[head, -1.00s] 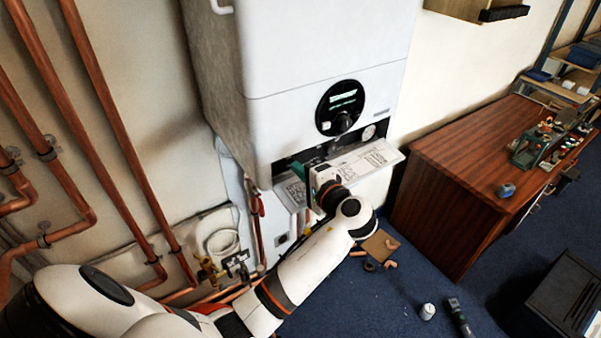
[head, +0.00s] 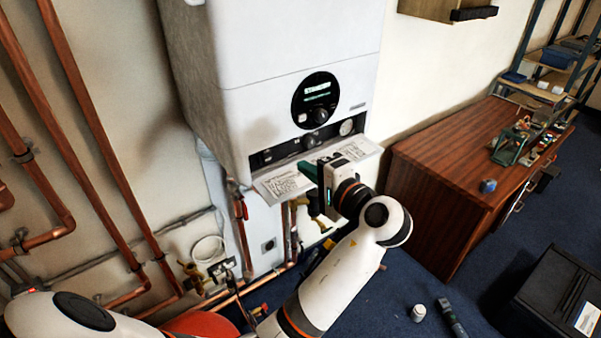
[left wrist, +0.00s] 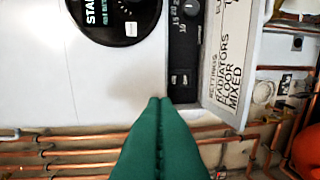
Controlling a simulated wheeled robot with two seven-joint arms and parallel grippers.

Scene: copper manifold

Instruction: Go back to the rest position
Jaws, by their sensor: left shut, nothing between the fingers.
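My left gripper (head: 306,168) is shut and empty, its green fingers pointing at the boiler's lower front in the head view. In the left wrist view the two green fingers (left wrist: 158,104) lie together, tips in front of the boiler's lower edge, near the control strip. The white boiler (head: 300,55) hangs on the wall with a round black dial and lit display (head: 316,98). Its flap (head: 350,149) with printed labels is folded down, and the gripper is just in front of it; I cannot tell whether they touch. My right gripper is not in view.
Copper pipes (head: 90,110) run down the wall at the left. A wooden cabinet (head: 440,185) with small parts on top stands at the right. A black case (head: 555,300), a white jar (head: 418,312) and a torch-like tool (head: 452,318) are on the blue floor.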

